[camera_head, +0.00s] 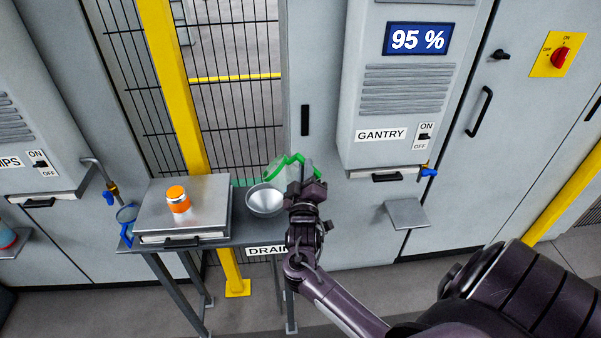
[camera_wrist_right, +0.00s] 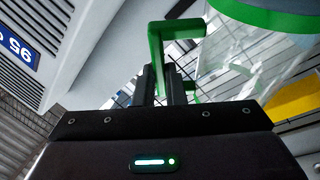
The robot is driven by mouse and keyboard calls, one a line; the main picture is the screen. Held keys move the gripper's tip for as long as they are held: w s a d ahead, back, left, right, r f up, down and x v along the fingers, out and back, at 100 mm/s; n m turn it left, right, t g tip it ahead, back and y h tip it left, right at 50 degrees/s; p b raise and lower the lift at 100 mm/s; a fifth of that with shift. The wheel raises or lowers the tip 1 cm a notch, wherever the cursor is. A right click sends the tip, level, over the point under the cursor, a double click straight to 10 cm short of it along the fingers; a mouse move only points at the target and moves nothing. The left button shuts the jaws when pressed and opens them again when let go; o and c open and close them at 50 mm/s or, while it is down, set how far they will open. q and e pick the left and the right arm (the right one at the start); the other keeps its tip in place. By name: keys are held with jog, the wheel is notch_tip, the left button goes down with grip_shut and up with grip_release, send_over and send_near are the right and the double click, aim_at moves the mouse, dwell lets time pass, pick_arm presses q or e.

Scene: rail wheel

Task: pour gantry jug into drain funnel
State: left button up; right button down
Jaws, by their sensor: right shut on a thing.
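The gantry jug (camera_head: 290,166) is clear with a green rim and green handle. It is in the air at the back right of the drain funnel (camera_head: 265,201), a metal bowl set in the table marked DRAIN. The jug looks tilted to the left, its rim close to the bowl. I cannot tell whether liquid is in it or flowing. My right gripper (camera_head: 308,190) is shut on the green handle (camera_wrist_right: 176,32), which stands between the fingers in the right wrist view. The gripper hides part of the jug. My left gripper is not in view.
A metal box (camera_head: 185,208) with an orange jar (camera_head: 178,199) stands left of the funnel.

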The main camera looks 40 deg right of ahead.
jog(key=shift+f+b, duration=0.1)
jog(key=shift+b, duration=0.2)
jog(key=m+b, duration=0.1)
jog(key=f+m+h+b, duration=0.1)
jog(key=b, duration=0.1)
jog(key=f+m+b, duration=0.1)
jog(key=shift+s+d+m, duration=0.3)
jog(key=shift+s+m, duration=0.05)
jog(key=shift+m, duration=0.05)
jog(key=shift+d+m+h+b, duration=0.1)
jog(key=shift+m+h+b, duration=0.2)
jog(key=shift+m+b, duration=0.15)
jog(key=shift+s+r+g, duration=0.1)
jog(key=shift+r+g, duration=0.15)
jog(key=shift+g, duration=0.05)
notch_tip(320, 180, down, 4)
jog(key=m+b, duration=0.2)
jog(key=b, duration=0.1)
jog(key=m+h+b, duration=0.1)
jog(key=m+b, duration=0.1)
jog(key=b, duration=0.1)
jog(key=shift+r+g+h, duration=0.2)
jog(key=shift+g+h, duration=0.1)
jog(key=shift+g, duration=0.1)
jog(key=shift+w+f+m+b, duration=0.1)
jog(key=shift+w+m+b, duration=0.1)
jog(key=shift+m+b, duration=0.4)
jog(key=shift+r+g, duration=0.2)
jog(key=shift+g, duration=0.1)
jog(key=shift+s, duration=0.1)
